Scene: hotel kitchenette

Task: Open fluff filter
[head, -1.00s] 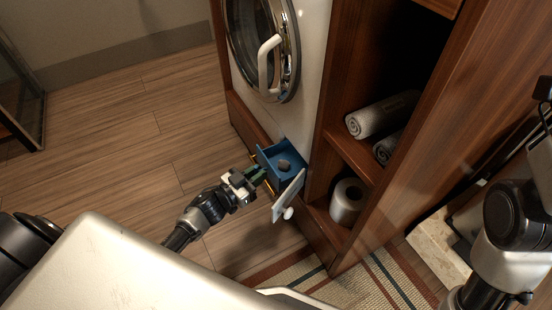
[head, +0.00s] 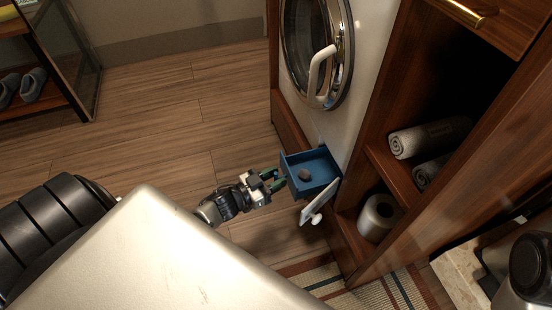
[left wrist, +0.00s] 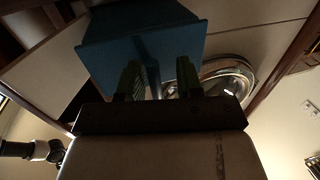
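The fluff filter is a blue open-topped drawer (head: 322,166) that sticks out of the low front of the white washing machine. A grey round lump or hole (head: 305,175) shows inside it. A white flap with a round knob (head: 319,203) stands tilted open at its near right side. My left gripper (head: 281,180) is beside the drawer's left outer end, with its green fingers apart. In the left wrist view the blue drawer (left wrist: 145,40) is just beyond the two spread fingers (left wrist: 160,80); I cannot tell whether they touch it. My right gripper is out of view.
The washer's round door with a white handle (head: 319,72) is above the drawer. A wooden shelf unit with rolled towels (head: 430,137) and a paper roll (head: 379,217) stands right of it. A striped rug (head: 335,285) lies in front. Wood floor (head: 150,130) is clear at left.

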